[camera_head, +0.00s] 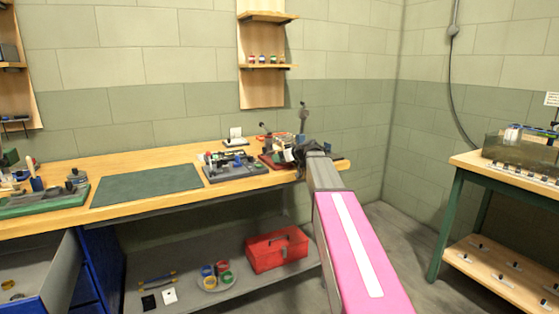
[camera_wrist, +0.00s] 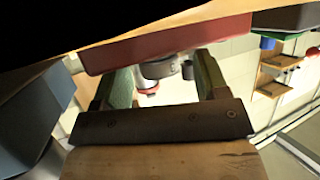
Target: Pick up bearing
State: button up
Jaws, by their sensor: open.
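My gripper (camera_head: 297,157) is at the right end of the wooden bench, over a red tray (camera_head: 272,161); my own arm hides part of it in the head view. It is open, and I see nothing held in it. I cannot single out the bearing for sure in either view. In the wrist view, a silvery round part with a red ring (camera_wrist: 149,80) shows between two green uprights, behind a dark screwed bar (camera_wrist: 160,122). A red slab-like edge (camera_wrist: 165,43) crosses above it. I cannot tell whether the round part is the bearing.
A grey tray of parts (camera_head: 235,171) and a green mat (camera_head: 147,184) lie left on the bench (camera_head: 120,161). A red toolbox (camera_head: 277,250) stands on the lower shelf. A second table (camera_head: 510,172) with a tank stands right. The mat is clear.

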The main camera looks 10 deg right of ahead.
jog(key=c, duration=1.1)
jog(key=shift+r, duration=0.1)
jog(key=shift+r, duration=0.5)
jog(key=r, duration=0.2)
jog(key=a+r, duration=0.1)
jog(key=shift+s+r, duration=0.3)
jog(key=shift+s, duration=0.1)
jog(key=s+a+r, duration=0.5)
jog(key=a+r, duration=0.1)
jog(key=a, duration=0.3)
jog(key=s+d+m+t+h, duration=0.1)
jog(key=d+m+t+h, duration=0.2)
jog(key=d+m+h, duration=0.5)
jog(key=shift+s+d+h, duration=0.4)
jog(key=shift+d+h, duration=0.1)
jog(key=shift+d, duration=0.45)
jog(key=shift+r, duration=0.1)
